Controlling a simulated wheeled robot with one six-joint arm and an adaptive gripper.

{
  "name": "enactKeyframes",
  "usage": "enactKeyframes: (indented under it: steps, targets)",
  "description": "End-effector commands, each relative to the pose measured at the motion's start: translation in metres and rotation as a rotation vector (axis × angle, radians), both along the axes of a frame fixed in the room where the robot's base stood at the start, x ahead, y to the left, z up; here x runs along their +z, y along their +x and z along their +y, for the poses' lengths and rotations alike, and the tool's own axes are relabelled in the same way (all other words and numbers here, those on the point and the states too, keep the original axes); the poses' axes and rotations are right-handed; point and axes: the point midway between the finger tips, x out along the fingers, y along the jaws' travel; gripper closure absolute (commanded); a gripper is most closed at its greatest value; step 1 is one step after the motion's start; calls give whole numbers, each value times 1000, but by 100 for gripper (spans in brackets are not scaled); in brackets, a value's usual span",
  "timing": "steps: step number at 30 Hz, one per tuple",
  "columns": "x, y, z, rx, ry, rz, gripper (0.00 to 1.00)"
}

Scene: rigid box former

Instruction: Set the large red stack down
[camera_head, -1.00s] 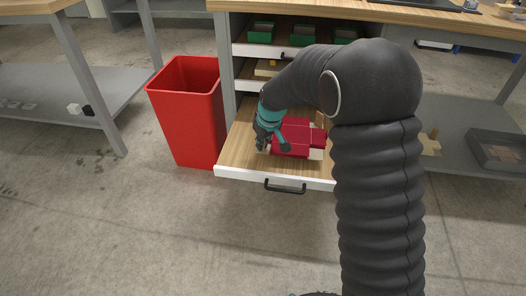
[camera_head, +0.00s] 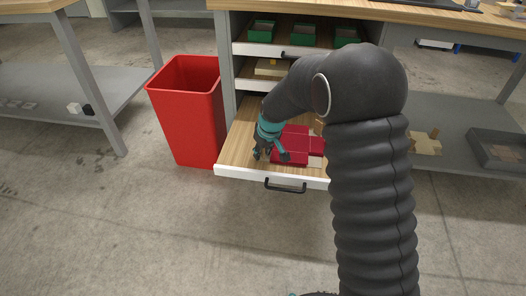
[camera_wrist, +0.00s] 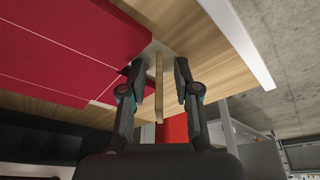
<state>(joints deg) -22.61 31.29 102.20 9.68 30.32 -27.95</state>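The large red stack (camera_head: 296,145) lies flat in the open lower drawer (camera_head: 237,152), partly hidden by my arm on the right. It fills the upper left of the wrist view as broad red panels (camera_wrist: 70,45) with thin pale seams. My gripper (camera_head: 271,156) is at the stack's left end. In the wrist view my gripper (camera_wrist: 160,66) has its two fingers apart, beside the stack's edge. A thin wooden strip (camera_wrist: 159,95) shows between the fingers without visible contact; I cannot tell what it belongs to.
A red bin (camera_head: 186,115) stands on the floor left of the drawer. Upper drawers hold green boxes (camera_head: 346,35) and a pale piece (camera_head: 268,68). A grey shelf (camera_head: 462,115) at right carries a dark tray (camera_head: 498,152). Floor in front is clear.

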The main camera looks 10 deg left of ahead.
Motion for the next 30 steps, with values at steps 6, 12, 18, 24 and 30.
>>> enactKeyframes:
  steps: [6, 12, 18, 24, 30]
  targets:
    - [5, 0, 0, 0, 0, 0, 69]
    - [31, -5, -5, 0, 1, -4, 69]
    - [70, -15, -13, -1, 1, -4, 69]
    - [101, -23, -19, -1, 2, -3, 69]
    - [116, -27, -22, -1, 0, 0, 69]
